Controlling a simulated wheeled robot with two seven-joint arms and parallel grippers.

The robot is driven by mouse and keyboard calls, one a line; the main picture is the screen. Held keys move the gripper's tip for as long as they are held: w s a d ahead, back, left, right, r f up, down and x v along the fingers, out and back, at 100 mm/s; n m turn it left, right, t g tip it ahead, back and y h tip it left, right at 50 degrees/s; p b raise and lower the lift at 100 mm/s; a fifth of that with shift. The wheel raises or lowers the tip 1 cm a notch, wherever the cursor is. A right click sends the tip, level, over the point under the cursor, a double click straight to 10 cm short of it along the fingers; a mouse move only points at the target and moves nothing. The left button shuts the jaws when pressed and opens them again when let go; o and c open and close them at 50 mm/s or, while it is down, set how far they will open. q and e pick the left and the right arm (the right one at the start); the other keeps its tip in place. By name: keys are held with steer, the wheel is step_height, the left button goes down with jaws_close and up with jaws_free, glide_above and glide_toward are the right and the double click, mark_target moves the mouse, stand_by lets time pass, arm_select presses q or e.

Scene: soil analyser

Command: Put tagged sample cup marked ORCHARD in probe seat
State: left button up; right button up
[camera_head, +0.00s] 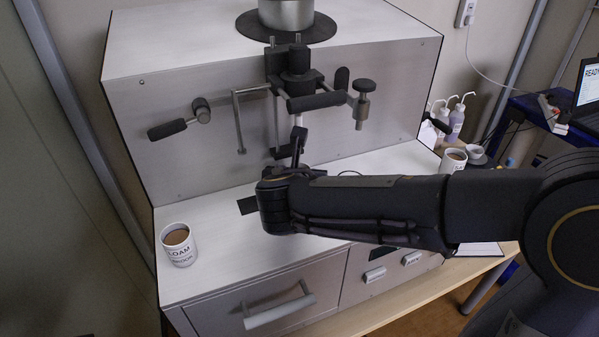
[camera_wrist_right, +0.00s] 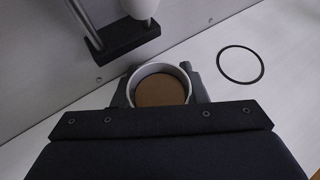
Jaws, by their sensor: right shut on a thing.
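My right gripper (camera_head: 284,178) is in front of the analyser, under the probe rig (camera_head: 297,88). In the right wrist view it is shut on a round pale-rimmed cup (camera_wrist_right: 131,84) filled with brown soil. The held cup's label is not visible, and the cup is hidden in the head view. I cannot make out the probe seat for certain. My left gripper is not in view.
A dark block (camera_wrist_right: 125,40) on metal rods is close to the held cup in the wrist view. A thin black ring (camera_wrist_right: 240,65) marks clear worktop to its right. Dispenser bottles (camera_head: 455,122) stand at the right. A drawer handle (camera_head: 280,308) juts out in front.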

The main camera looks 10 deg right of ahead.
steer(key=shift+f, duration=0.1)
steer(key=shift+f, duration=0.15)
steer(key=o, duration=1)
steer(key=shift+r, duration=0.3)
steer(key=v, duration=1.1)
steer(key=shift+s+a, duration=0.1)
steer(key=shift+s, duration=0.05)
steer(key=shift+s+r, duration=0.2)
steer(key=shift+s, duration=0.1)
